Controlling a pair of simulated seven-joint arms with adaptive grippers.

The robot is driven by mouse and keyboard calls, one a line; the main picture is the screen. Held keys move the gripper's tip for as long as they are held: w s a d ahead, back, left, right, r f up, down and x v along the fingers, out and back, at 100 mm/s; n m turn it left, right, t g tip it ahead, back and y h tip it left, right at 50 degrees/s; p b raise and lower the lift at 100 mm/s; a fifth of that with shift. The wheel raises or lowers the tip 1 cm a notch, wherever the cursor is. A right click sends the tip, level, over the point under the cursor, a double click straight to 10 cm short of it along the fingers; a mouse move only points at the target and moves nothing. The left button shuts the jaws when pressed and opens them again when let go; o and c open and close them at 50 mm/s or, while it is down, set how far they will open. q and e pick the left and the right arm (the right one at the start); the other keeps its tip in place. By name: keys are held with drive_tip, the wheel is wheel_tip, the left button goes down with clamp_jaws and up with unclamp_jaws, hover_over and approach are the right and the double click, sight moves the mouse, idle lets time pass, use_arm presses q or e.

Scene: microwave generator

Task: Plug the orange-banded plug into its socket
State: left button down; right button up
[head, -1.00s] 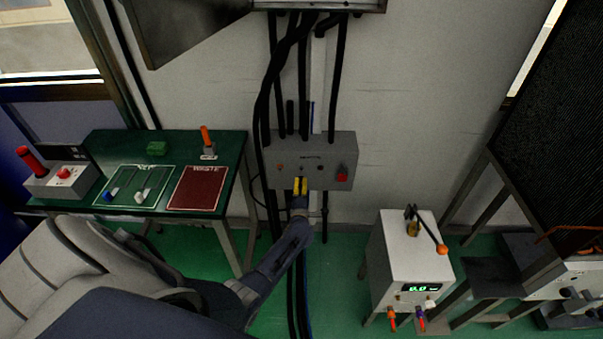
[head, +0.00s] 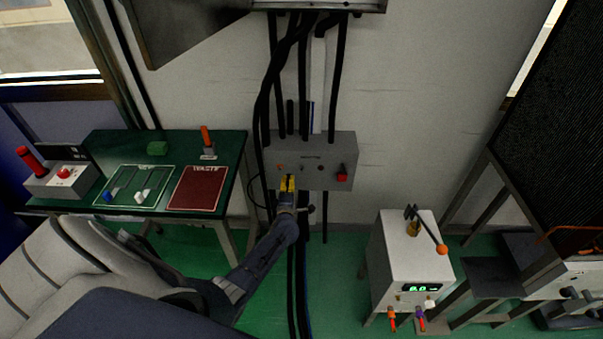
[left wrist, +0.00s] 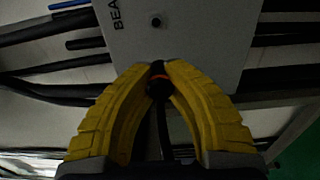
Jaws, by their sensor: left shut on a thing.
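My left gripper (head: 287,184) has yellow fingers and is in front of the lower left part of the grey wall box (head: 325,146). In the left wrist view its fingertips (left wrist: 158,72) are shut on a black plug (left wrist: 159,86) with an orange band, and a dark cable runs back between the fingers. The box face (left wrist: 195,35) lies beyond the fingertips, with a small dark round socket (left wrist: 156,21) and partly visible lettering. The plug is apart from that socket in the picture; the depth gap is unclear. My right gripper is not in view.
Thick black cables (head: 264,110) run down behind and beside the box. A red knob (head: 342,176) sits at its right. A green table (head: 225,150) stands left, and a white cabinet (head: 390,262) with an orange-tipped lever stands right. The floor between them is partly clear.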

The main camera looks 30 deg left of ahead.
sight(280, 169)
use_arm(q)
drive_tip(key=shift+a, duration=0.15)
drive_tip(key=a, duration=0.2)
drive_tip(key=s+a, duration=0.1)
drive_tip(key=shift+s+a, duration=0.15)
drive_tip(key=shift+a, duration=0.2)
idle(0.4)
drive_tip(key=shift+w, duration=0.2)
drive_tip(key=shift+x, duration=0.8)
drive_tip(key=shift+x, duration=1)
idle(1.1)
drive_tip(key=c, duration=1.4)
unclamp_jaws()
